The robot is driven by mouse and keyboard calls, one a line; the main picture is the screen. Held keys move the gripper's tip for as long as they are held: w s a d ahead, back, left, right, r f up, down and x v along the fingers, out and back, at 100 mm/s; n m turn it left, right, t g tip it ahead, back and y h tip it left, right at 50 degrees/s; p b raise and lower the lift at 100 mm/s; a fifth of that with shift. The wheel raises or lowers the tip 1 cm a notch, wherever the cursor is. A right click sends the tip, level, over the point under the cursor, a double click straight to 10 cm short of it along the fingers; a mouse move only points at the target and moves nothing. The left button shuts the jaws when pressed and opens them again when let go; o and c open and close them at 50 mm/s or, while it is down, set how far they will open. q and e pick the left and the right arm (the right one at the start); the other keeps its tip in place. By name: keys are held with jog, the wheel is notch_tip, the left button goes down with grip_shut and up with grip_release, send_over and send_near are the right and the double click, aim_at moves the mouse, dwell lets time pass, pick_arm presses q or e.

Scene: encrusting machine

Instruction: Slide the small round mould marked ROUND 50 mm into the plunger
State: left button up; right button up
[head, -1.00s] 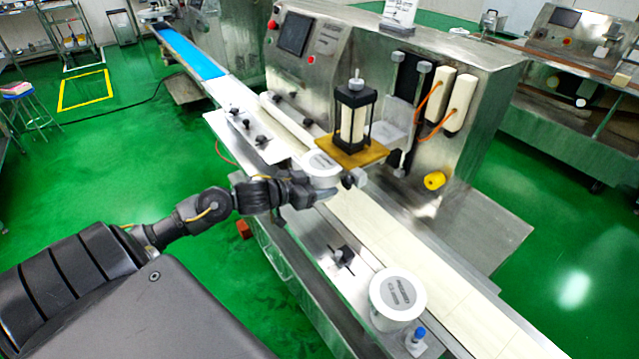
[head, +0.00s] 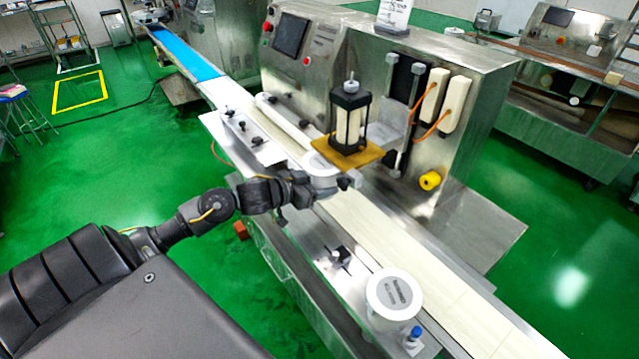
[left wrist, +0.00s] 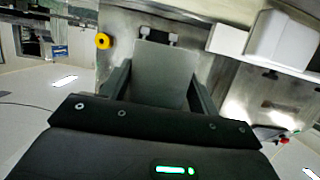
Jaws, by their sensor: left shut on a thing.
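A white round mould (head: 320,172) is at my left gripper (head: 326,187), which is shut on it. The mould is beside and partly under the brown plate (head: 362,158) of the plunger. The plunger (head: 349,122) is a black frame around a pale cylinder. In the left wrist view a grey block-like surface (left wrist: 163,75) shows between the two fingers. The mould's marking is too small to read. My right gripper is not in view.
A second white round mould (head: 393,297) stands on the front of the bench, near a small blue-topped part (head: 415,334). A pale conveyor belt (head: 440,275) runs beside it. The steel machine body (head: 455,140) stands behind the plunger.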

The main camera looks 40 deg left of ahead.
pick_arm(q)
jog(key=shift+w+r, duration=0.1)
jog(key=shift+w+d+p, duration=0.2)
jog(key=shift+w+p, duration=0.1)
jog(key=shift+w, duration=0.2)
jog(key=shift+w, duration=0.1)
dwell(0.4)
jog(key=shift+w, duration=0.1)
jog(key=shift+w+d+p, duration=0.15)
jog(key=shift+w+p, duration=0.1)
jog(key=shift+p, duration=0.05)
jog(key=shift+w, duration=0.15)
jog(key=shift+w, duration=0.15)
jog(key=shift+w+d, duration=0.25)
jog(key=shift+w, duration=0.3)
